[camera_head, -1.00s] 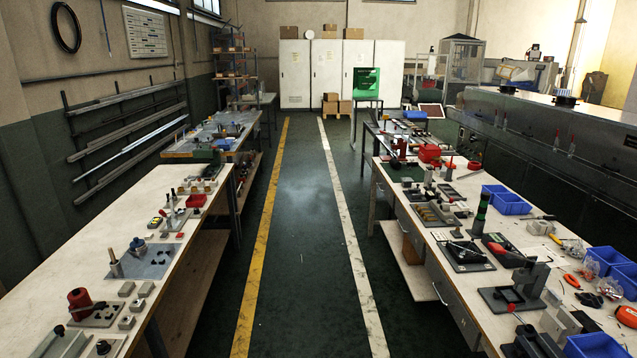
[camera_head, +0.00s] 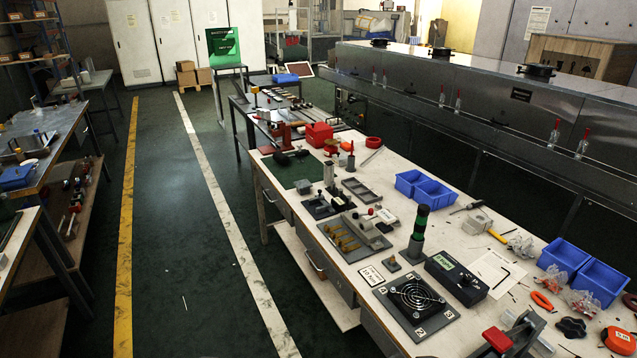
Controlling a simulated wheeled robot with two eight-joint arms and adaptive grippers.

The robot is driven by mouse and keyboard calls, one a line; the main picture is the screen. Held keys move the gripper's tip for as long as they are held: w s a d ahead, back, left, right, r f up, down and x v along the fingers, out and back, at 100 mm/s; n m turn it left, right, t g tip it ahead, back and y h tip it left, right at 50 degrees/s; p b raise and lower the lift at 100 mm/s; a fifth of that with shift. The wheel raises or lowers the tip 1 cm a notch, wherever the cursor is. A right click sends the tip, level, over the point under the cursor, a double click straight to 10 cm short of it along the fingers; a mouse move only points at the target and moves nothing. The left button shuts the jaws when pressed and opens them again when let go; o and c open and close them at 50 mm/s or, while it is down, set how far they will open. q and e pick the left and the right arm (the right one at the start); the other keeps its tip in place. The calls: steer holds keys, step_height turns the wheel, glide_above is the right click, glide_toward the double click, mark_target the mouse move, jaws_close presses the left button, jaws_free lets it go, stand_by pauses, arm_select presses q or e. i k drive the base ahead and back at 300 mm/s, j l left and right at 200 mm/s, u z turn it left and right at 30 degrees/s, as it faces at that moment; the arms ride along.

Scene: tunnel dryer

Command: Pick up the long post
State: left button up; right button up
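No part is clearly recognisable as the long post. On the right workbench (camera_head: 385,165), several brass-coloured rods (camera_head: 342,238) lie side by side on a dark grey plate (camera_head: 358,250). They are too small in the picture to compare their lengths. A black and green upright column (camera_head: 419,228) stands just right of them on a dark base. Neither of my grippers is in the head view.
Blue bins (camera_head: 433,193) and a fan unit (camera_head: 416,296) occupy the right bench. A long metal dryer (camera_head: 480,95) runs behind it. Another bench (camera_head: 40,140) stands at the left. The green aisle floor (camera_head: 180,240) between the benches is clear.

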mark_target(328, 171)
steer(key=i+z, duration=0.1)
steer(key=i, duration=0.2)
steer(key=i+z, duration=0.1)
steer(key=z, duration=0.25)
steer(key=j+z, duration=0.15)
steer(key=z, duration=0.2)
steer(key=i+j+z, duration=0.1)
steer(key=z, duration=0.3)
